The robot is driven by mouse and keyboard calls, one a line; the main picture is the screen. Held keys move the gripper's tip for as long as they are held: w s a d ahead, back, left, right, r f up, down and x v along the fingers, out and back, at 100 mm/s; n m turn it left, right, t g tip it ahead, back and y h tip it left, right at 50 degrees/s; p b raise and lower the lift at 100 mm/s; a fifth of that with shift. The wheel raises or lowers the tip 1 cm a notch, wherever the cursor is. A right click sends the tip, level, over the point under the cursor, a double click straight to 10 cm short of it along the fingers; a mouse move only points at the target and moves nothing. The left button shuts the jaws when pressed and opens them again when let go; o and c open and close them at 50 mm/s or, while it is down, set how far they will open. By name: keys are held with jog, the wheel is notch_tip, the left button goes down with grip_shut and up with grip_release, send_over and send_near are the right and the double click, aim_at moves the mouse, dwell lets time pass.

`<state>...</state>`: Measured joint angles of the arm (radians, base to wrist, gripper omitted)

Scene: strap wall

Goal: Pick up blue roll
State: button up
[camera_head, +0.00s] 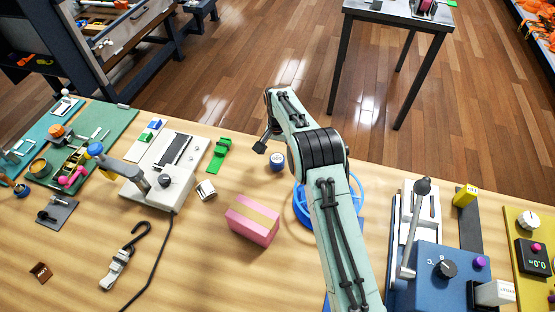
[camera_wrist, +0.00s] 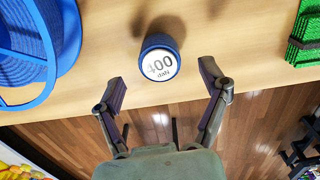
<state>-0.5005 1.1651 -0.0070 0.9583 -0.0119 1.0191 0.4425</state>
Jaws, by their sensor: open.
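A large blue roll (camera_head: 300,207) lies on the wooden table, partly hidden behind my arm in the head view. In the wrist view the blue roll (camera_wrist: 28,68) is at the upper left, cut off by the frame, with ribbed blue strap and a rim showing. My gripper (camera_wrist: 163,78) is open and empty, its two fingers spread apart. It also shows in the head view (camera_head: 264,145), left of and beyond the roll. A small blue round piece with a white "400 daN" top (camera_wrist: 160,63) shows between the fingertips, without visible contact.
The small round piece also shows in the head view (camera_head: 277,161), close to the gripper. A green strap item (camera_head: 218,155), a pink block (camera_head: 252,220) and a small white-and-dark cylinder (camera_head: 206,190) lie to the left. A blue machine (camera_head: 437,275) stands right of my arm. The table's far edge is near the gripper.

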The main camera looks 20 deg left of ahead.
aim_at(277, 158)
jog(key=shift+f, duration=1.75)
jog(key=c, duration=1.3)
jog(key=shift+o, duration=0.2)
